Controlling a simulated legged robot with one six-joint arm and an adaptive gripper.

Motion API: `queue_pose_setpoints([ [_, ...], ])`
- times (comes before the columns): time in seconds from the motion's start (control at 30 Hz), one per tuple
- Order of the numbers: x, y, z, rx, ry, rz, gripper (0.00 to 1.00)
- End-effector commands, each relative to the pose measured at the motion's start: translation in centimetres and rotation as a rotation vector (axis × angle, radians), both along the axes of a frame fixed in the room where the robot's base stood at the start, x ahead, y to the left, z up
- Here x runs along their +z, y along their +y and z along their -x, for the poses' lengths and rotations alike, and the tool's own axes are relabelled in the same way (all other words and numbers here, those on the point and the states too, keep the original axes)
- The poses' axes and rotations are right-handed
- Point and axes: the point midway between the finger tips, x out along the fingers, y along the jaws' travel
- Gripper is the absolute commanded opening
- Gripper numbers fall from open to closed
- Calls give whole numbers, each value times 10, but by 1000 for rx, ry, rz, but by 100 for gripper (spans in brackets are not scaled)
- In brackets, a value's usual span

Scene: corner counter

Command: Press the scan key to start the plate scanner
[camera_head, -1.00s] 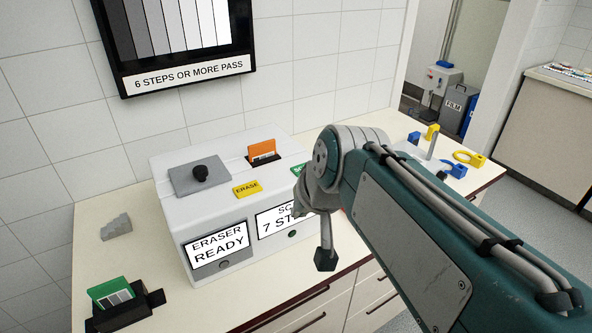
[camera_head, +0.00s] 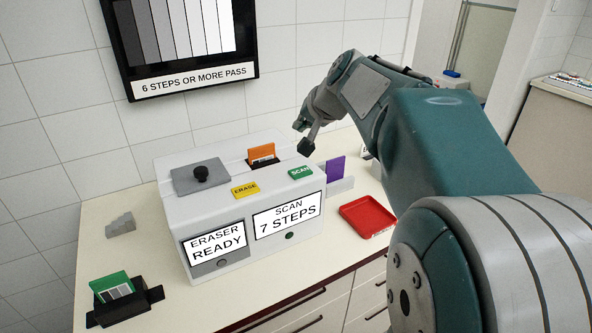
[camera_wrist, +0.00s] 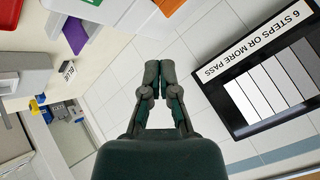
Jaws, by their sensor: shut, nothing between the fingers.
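The white plate scanner (camera_head: 178,222) stands on the counter. Its green scan key (camera_head: 300,172) is on the top right edge, fully visible and uncovered in the head view. Below it, a lit display (camera_head: 288,215) reads "SCAN 7 STEPS". My gripper (camera_head: 305,146) is shut and empty, raised above and behind the scan key, apart from the scanner. In the wrist view my gripper (camera_wrist: 158,72) has its fingertips together with nothing between them, pointing toward the tiled wall. An orange plate (camera_head: 262,153) stands in a slot in the scanner's top.
Left of the scan key are a yellow erase key (camera_head: 245,190) and a black knob (camera_head: 201,174). A purple plate (camera_head: 335,168) and red tray (camera_head: 366,214) lie to the right. A green plate (camera_head: 110,283) in a black holder and a grey stepped block (camera_head: 120,225) are left. A wall screen (camera_head: 180,45) hangs behind.

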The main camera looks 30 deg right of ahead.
Motion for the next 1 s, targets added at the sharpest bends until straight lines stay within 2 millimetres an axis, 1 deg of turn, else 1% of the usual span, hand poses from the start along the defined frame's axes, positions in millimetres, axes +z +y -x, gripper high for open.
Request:
queue_pose_setpoints([
  [0.17, -5, 1, 0, 1, 2, -1, 0],
  [0.27, -15, 1, 0, 2, 2, -1, 0],
  [0.7, -70, 1, 0, 1, 3, -1, 0],
  [0.8, -79, 1, 0, 2, 2, -1, 0],
  [1.0, -88, 1, 1, 1, 2, 1, 0],
])
